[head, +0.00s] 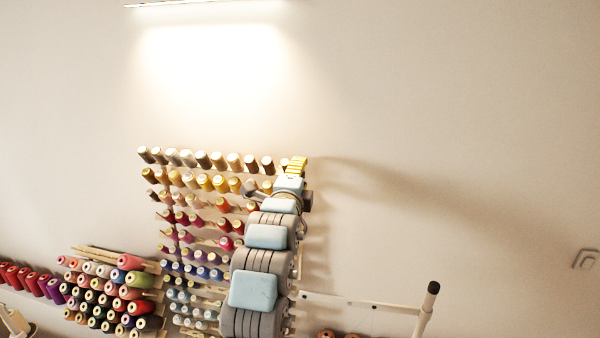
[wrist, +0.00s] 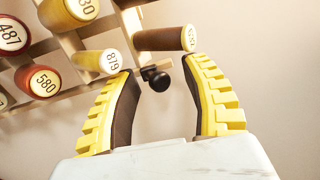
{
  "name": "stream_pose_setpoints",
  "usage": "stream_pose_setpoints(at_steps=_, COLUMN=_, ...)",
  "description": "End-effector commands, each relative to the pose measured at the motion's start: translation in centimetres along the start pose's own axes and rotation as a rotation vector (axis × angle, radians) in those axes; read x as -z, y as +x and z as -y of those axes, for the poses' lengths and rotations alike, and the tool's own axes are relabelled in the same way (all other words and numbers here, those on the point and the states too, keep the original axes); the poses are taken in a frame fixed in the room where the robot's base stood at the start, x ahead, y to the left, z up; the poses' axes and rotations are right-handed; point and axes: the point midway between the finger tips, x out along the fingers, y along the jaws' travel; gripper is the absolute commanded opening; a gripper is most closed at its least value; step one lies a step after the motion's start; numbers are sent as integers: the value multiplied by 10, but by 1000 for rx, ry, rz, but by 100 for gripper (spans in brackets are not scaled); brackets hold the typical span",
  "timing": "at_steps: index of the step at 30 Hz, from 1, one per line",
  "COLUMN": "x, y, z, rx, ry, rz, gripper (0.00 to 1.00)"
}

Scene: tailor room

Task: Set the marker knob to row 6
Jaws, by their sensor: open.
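The marker knob (wrist: 159,81), a small black ball on a short dark stem, shows in the wrist view just below the pale rail of the thread rack. My gripper (wrist: 163,68) has yellow ribbed fingers with dark inner pads. It is open, with one finger on each side of the knob and a gap to both. In the head view my gripper (head: 298,166) is at the upper right edge of the thread rack (head: 168,205). The knob cannot be made out there, and my arm covers the rack's right side.
A brown spool (wrist: 165,39) is close above the knob. Bare wall lies to the right. A slanted spool stand (head: 110,290) is at lower left, and a white rail with a black-capped post (head: 430,300) at lower right.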

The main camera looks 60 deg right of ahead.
Motion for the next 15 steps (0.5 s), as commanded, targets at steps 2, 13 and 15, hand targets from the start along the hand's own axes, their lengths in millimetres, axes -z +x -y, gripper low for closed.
stream_pose_setpoints(at_steps=2, x=1, y=3, z=0, rx=0, ry=0, rz=-1, gripper=47)
stream_pose_setpoints(at_steps=13, x=1, y=4, z=0, rx=0, ry=1, rz=-1, gripper=42)
stream_pose_setpoints(at_steps=15, x=1, y=4, z=0, rx=0, ry=0, rz=-1, gripper=22)
